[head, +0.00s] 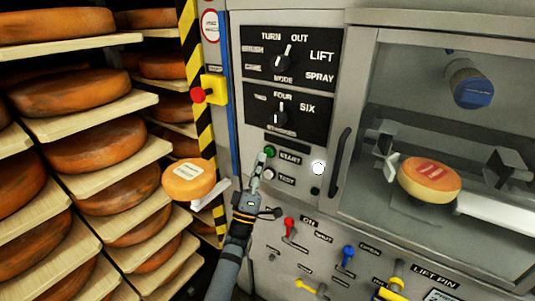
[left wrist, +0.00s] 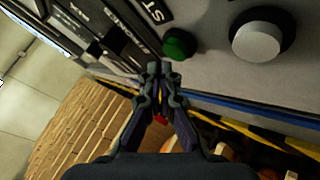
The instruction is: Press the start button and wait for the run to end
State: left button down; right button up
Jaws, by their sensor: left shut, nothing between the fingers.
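The green start button (head: 270,152) sits on the grey machine panel, left of the START label. It also shows in the left wrist view (left wrist: 179,45), just above and right of my fingertips. My left gripper (head: 261,160) is shut and empty, its tips close beside the green button. In the wrist view a gap shows between the tips (left wrist: 158,68) and the button, so they look apart. The white test button (head: 268,174) is just below and also shows in the wrist view (left wrist: 257,38). A round white lamp (head: 318,167) is to the right. My right gripper is not in view.
Mode knobs (head: 283,63) are above the buttons. Red (head: 289,227), blue (head: 348,254) and yellow levers are below. A dark door handle (head: 341,160) stands right, beside a glazed chamber holding a cheese wheel (head: 430,180). Cheese shelves (head: 90,120) fill the left. A red emergency button (head: 198,95) is upper left.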

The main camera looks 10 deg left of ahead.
pick_arm(q)
jog(key=shift+w+d, duration=0.15)
jog(key=shift+w, duration=0.25)
